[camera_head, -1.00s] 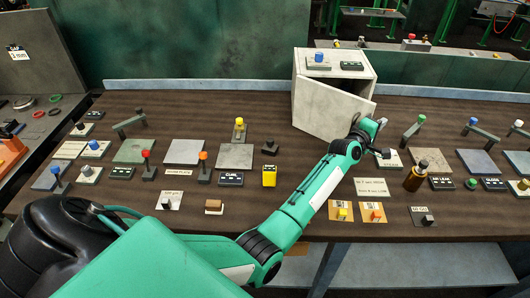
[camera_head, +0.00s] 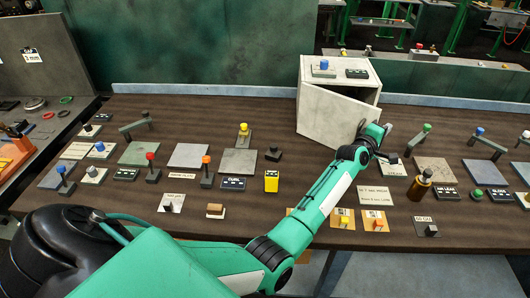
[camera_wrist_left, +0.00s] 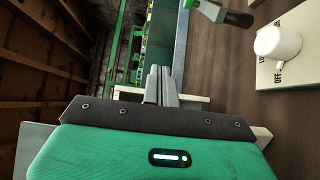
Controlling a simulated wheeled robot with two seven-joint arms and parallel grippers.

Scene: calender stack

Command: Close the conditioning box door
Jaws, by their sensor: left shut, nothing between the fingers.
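The conditioning box (camera_head: 345,72) is a pale grey box at the back of the bench, right of centre in the head view. Its door (camera_head: 328,112) stands ajar, with the right edge swung out toward me and a dark gap along its top. My left gripper (camera_head: 388,142) is at the door's outer right side, close to its free edge; I cannot tell whether it touches. In the left wrist view its fingers (camera_wrist_left: 160,84) are together and empty. My right gripper is not in view.
A blue knob (camera_head: 324,65) sits on top of the box. A brown bottle (camera_head: 420,187) and a lever with a green knob (camera_head: 418,139) stand right of my gripper. A white knob (camera_wrist_left: 278,42) shows in the wrist view. Several plates and buttons cover the bench.

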